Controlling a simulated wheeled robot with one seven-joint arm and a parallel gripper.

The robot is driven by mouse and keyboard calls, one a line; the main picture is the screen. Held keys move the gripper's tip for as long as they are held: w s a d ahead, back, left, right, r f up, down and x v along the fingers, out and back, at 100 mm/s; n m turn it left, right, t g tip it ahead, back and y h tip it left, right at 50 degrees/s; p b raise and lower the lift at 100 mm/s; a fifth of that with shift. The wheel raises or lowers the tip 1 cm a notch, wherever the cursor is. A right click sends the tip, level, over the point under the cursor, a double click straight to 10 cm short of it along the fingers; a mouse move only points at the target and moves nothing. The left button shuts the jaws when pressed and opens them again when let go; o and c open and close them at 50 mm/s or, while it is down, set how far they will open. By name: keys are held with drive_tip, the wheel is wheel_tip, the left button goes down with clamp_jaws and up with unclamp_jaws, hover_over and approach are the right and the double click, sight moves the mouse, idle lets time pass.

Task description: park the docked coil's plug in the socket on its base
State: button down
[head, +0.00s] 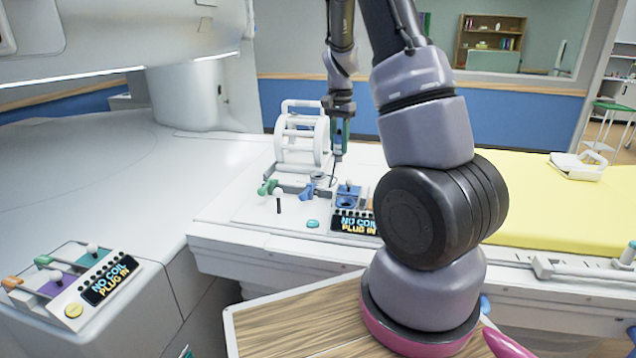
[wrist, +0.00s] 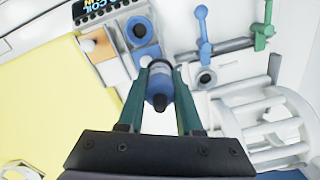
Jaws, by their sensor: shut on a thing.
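The docked coil (head: 302,140) is a white barred cage on a grey base at the table's edge; in the wrist view the coil (wrist: 275,125) is at the right. My gripper (wrist: 160,72) is shut on a blue and grey plug (wrist: 158,88) with a dark end towards the wrist camera. In the head view my gripper (head: 339,154) hangs just right of the coil, and the plug is hard to make out. A round socket with a dark hole (wrist: 206,78) is on the coil's base, right of the plug and apart from it. The plug's far end is hidden.
A panel reading "NO COIL PLUG IN" (head: 354,222) has a blue socket (wrist: 146,54) beyond the plug. Blue (wrist: 203,32) and green (wrist: 264,30) levers stand beside the base. A second panel (head: 108,282) is at left. The yellow mat (head: 530,200) is largely clear.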

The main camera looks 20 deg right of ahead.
drive_tip(key=shift+w+a, duration=0.15)
drive_tip(key=shift+w, duration=2.35)
drive_tip(key=shift+w+a, duration=0.15)
drive_tip(key=shift+w, duration=2.4)
drive_tip(key=shift+w+a, duration=0.15)
drive_tip(key=shift+w, duration=2.35)
drive_tip(key=shift+f, duration=0.1)
drive_tip(key=shift+f, duration=4.85)
drive_tip(key=shift+f, duration=1.7)
drive_tip(key=c, duration=0.5)
unclamp_jaws()
wheel_tip(320, 180, up, 11)
drive_tip(key=shift+f, duration=0.1)
